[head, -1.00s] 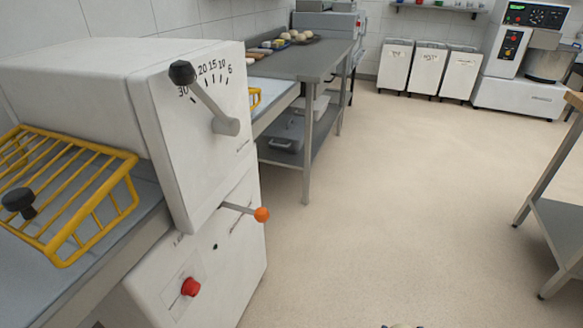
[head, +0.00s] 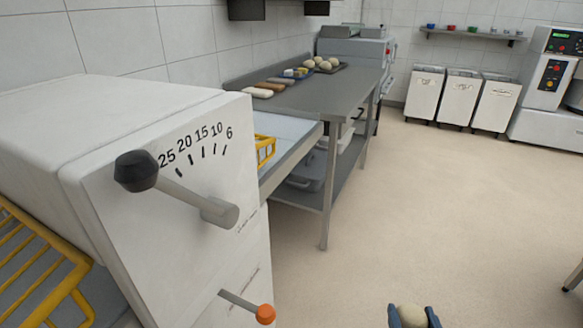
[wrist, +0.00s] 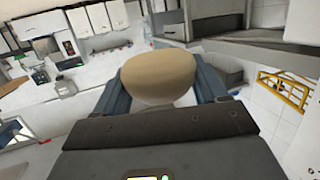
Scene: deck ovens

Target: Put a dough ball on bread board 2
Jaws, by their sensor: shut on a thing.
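My gripper (head: 413,317) is at the bottom of the head view, shut on a pale, round dough ball (head: 411,315). In the wrist view the dough ball (wrist: 158,77) sits between the two blue-grey fingers. It is held over open floor, apart from any surface. Bread boards (head: 270,82) lie in a row on the steel table at the back; I cannot tell which one is bread board 2. More dough balls (head: 322,65) rest on a dark tray at the far end of that table.
A white dough sheeter (head: 165,190) with a lever and a yellow guard (head: 40,265) fills the left. The steel table (head: 315,95) stands beyond it. White bins (head: 460,98) and a mixer (head: 550,85) line the back wall. The floor (head: 430,200) in the middle is clear.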

